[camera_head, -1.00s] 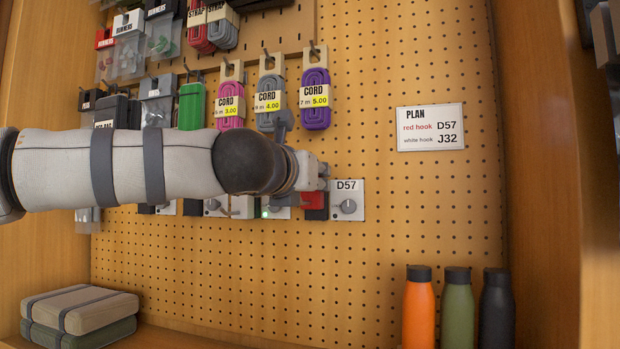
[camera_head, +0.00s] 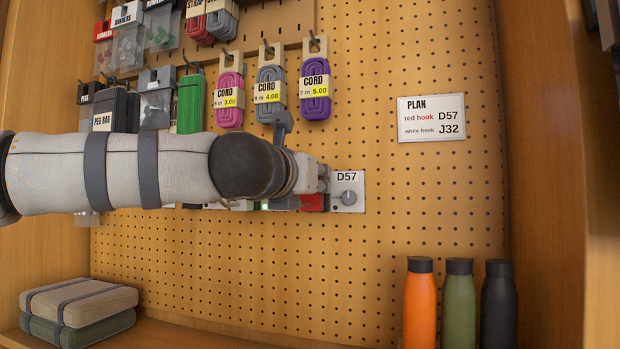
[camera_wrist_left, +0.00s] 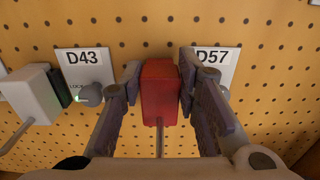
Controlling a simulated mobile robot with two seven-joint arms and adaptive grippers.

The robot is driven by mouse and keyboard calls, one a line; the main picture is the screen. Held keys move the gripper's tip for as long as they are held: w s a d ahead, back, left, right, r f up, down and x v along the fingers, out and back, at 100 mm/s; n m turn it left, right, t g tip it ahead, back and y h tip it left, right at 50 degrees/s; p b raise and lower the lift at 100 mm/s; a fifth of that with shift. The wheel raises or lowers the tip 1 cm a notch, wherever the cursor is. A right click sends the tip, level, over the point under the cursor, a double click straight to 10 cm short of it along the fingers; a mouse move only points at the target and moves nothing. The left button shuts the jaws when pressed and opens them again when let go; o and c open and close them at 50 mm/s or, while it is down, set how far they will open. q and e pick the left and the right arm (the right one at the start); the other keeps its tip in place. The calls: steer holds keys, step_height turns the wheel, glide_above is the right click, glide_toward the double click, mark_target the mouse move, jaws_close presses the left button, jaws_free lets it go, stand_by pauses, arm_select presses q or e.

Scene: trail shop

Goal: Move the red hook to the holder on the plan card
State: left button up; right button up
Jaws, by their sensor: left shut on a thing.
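My left gripper (camera_head: 319,182) reaches across the pegboard and is shut on the red hook (camera_head: 313,202). In the left wrist view the red hook's block (camera_wrist_left: 160,92) sits between the two fingers, with its thin rod pointing toward the camera. The D57 holder (camera_head: 348,191) is a white plate with a grey knob, just right of the hook; it also shows in the left wrist view (camera_wrist_left: 214,66), partly behind the right finger. The plan card (camera_head: 431,119) reads red hook D57, white hook J32. My right gripper is not in view.
The D43 plate (camera_wrist_left: 82,66), with a lit green light, is left of the hook. A white hook block (camera_wrist_left: 30,95) is further left. Packs of cord (camera_head: 314,90) hang above. Bottles (camera_head: 420,305) stand lower right. The board right of D57 is bare.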

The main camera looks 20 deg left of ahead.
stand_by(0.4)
arm_select(q)
steer(key=o, duration=1.2)
steer(key=shift+f, duration=0.1)
steer(key=shift+o, duration=0.2)
steer(key=shift+s, duration=0.1)
